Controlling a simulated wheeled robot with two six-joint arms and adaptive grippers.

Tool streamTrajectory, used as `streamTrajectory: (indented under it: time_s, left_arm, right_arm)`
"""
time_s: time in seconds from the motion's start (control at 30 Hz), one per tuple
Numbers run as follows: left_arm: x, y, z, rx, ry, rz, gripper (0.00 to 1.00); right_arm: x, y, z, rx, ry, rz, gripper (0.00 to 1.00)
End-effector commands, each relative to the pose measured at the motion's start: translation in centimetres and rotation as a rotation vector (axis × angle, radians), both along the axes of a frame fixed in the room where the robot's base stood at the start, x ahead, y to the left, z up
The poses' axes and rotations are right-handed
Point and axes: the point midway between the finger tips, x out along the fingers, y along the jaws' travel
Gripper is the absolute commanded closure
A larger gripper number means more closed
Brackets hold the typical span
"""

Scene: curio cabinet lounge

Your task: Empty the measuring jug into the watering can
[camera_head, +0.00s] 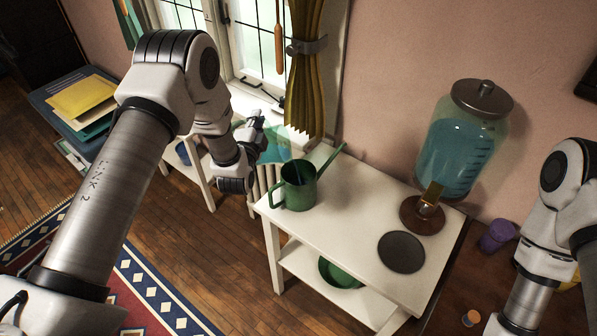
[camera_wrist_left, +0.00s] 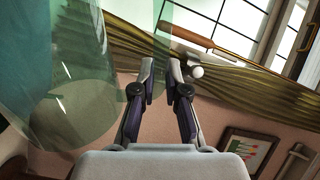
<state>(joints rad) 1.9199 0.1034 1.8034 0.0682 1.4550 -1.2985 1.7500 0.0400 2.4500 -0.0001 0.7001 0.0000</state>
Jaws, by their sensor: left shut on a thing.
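The green watering can (camera_head: 299,189) stands upright on the white table, its spout toward the upper right. My left gripper (camera_head: 257,133) is beyond and above the can, shut on the clear measuring jug (camera_head: 276,143). How much liquid is in the jug cannot be told. In the left wrist view the see-through jug (camera_wrist_left: 60,100) fills the left side, beside my fingers (camera_wrist_left: 163,75). My right arm shows at the right edge; its gripper is out of view.
A glass dispenser (camera_head: 455,155) of blue liquid stands on the white table (camera_head: 345,225), near a dark round disc (camera_head: 401,252). A green bowl (camera_head: 340,272) sits on the lower shelf. A curtain (camera_head: 305,80) hangs behind the jug. A purple cup (camera_head: 497,235) is at right.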

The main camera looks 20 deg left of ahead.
Motion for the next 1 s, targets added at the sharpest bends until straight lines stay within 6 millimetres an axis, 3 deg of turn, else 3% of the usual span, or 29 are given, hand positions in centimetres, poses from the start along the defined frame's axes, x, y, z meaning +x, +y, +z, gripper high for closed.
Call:
streamTrajectory:
  time_s: [1.0]
  left_arm:
    - [0.2, -1.1, 0.8, 0.075, 0.009, 0.000, 1.00]
  right_arm:
    - [0.0, 0.0, 0.2, 0.000, 0.000, 0.000, 0.60]
